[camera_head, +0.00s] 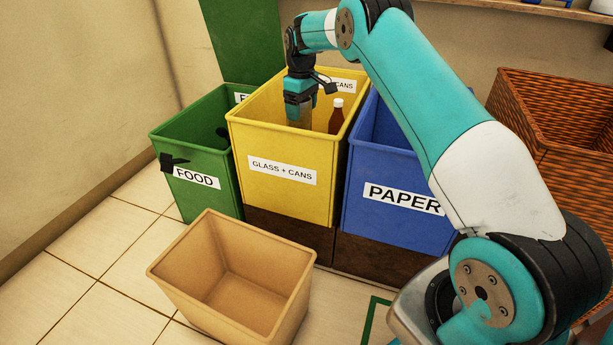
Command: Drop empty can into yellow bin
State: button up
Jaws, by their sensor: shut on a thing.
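The yellow bin (283,195) with a "GLASS + CANS" label stands in the middle of a row of bins. My gripper (300,115) points down inside the mouth of the yellow bin, below its rim line in the picture. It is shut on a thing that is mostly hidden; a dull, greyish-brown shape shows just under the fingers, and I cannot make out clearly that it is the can. A brown bottle (336,120) with a white cap stands in the same bin, to the right of my gripper.
A green "FOOD" bin (197,148) stands left, with a black thing (172,162) at its front. A blue "PAPER" bin (385,190) stands right, partly behind my arm. An empty tan box (210,303) sits on the floor in front. A wicker basket (550,80) is far right.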

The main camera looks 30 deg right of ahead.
notch_tip(320, 180, down, 19)
jog(key=b, duration=0.8)
jog(key=shift+b, duration=0.35)
jog(key=shift+f, duration=0.5)
jog(key=o, duration=0.9)
